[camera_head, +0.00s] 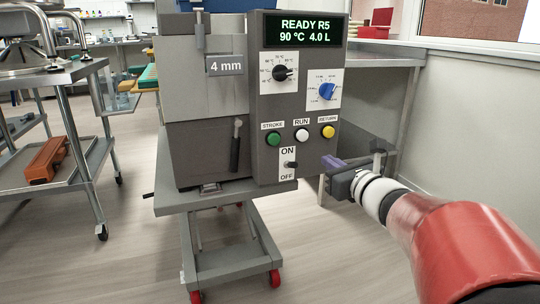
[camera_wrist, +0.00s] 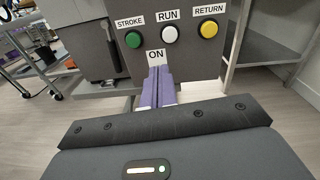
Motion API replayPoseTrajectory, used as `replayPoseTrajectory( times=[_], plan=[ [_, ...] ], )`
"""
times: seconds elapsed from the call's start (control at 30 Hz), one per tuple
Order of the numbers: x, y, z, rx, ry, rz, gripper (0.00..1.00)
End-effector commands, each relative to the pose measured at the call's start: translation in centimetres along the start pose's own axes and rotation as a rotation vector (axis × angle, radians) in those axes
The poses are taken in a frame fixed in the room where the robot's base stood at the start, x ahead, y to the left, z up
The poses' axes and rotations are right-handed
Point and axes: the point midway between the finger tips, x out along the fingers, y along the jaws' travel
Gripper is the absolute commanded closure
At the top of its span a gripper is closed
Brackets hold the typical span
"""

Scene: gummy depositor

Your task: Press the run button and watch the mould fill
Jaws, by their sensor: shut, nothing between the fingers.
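The depositor's control panel (camera_head: 270,110) faces me, its green display (camera_head: 304,32) reading "READY R5, 90 °C 4.0 L". The white run button (camera_head: 302,135) sits under its RUN label, between the green stroke button (camera_head: 273,139) and the yellow return button (camera_head: 328,131). The run button also shows in the wrist view (camera_wrist: 169,34). My gripper (camera_head: 328,162), with purple fingers, is shut and empty, below and right of the run button. In the wrist view its fingertips (camera_wrist: 158,70) appear below the run button, over the switch area. I cannot make out a mould.
The on/off switch (camera_head: 291,165) is below the buttons, and two dials (camera_head: 283,73) are above. A black-handled lever (camera_head: 235,145) is left of the panel. The machine stands on a grey cart (camera_head: 215,197) with red wheels. A steel table (camera_head: 372,55) and wall are right.

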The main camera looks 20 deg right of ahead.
Motion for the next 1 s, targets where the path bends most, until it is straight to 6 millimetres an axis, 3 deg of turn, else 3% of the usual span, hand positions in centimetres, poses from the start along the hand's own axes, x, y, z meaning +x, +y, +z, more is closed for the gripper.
replayPoseTrajectory(
  times=[0.17,0.57,0.77,1.0],
  plan=[
    [0.0,-1.8,-0.3,0.075,-0.025,-0.054,1.00],
    [0.4,-1.8,-0.2,0.075,-0.025,-0.054,1.00],
    [3.2,-1.9,-0.3,0.073,-0.022,-0.051,1.00],
    [8.5,-2.2,-0.1,0.074,-0.024,-0.051,1.00]
  ],
)
